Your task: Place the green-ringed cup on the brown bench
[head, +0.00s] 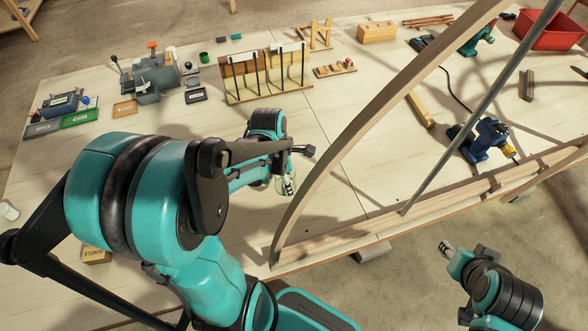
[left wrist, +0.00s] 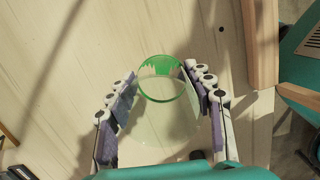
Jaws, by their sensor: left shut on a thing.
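The green-ringed cup (left wrist: 158,66) is clear with a green band at its rim. In the left wrist view it sits between the pads of my left gripper (left wrist: 162,98), which is shut on it. In the head view my left gripper (head: 289,184) is over the pale tabletop, left of the curved lath, and the cup shows only faintly there. I cannot tell the height of the cup above the surface. My right gripper (head: 447,248) is over the floor beyond the table's front edge, and its opening is unclear. A brown wooden stand (head: 18,16) shows partly at the top left; I cannot tell if it is the bench.
A tall bent lath (head: 345,125) and a grey rod (head: 480,110) rise close to the right of my left gripper. Racks (head: 262,75), a grey machine (head: 152,74), a blue tool (head: 482,138) and a red bin (head: 553,28) stand on the pale table (head: 340,85).

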